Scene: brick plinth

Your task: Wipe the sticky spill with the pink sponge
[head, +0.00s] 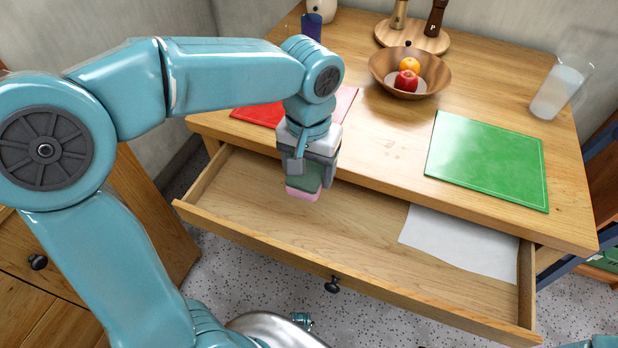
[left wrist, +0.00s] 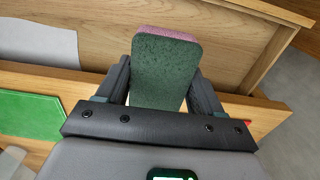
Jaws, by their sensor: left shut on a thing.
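My left gripper (head: 311,168) is shut on the pink sponge (head: 303,194), which has a dark green scouring side. It holds the sponge over the left part of the open drawer, in front of the table's edge. In the left wrist view the sponge (left wrist: 165,70) sits between the two fingers of the left gripper (left wrist: 161,92), its green face toward the camera and a pink strip at its far end. My right gripper is not in view.
The open drawer (head: 262,205) holds a white sheet (head: 460,242). On the table are a red board (head: 262,114), a green board (head: 486,160), a fruit bowl (head: 432,74), a clear pitcher (head: 558,90) and a round tray with mills (head: 430,40). The tabletop around the spill is clear.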

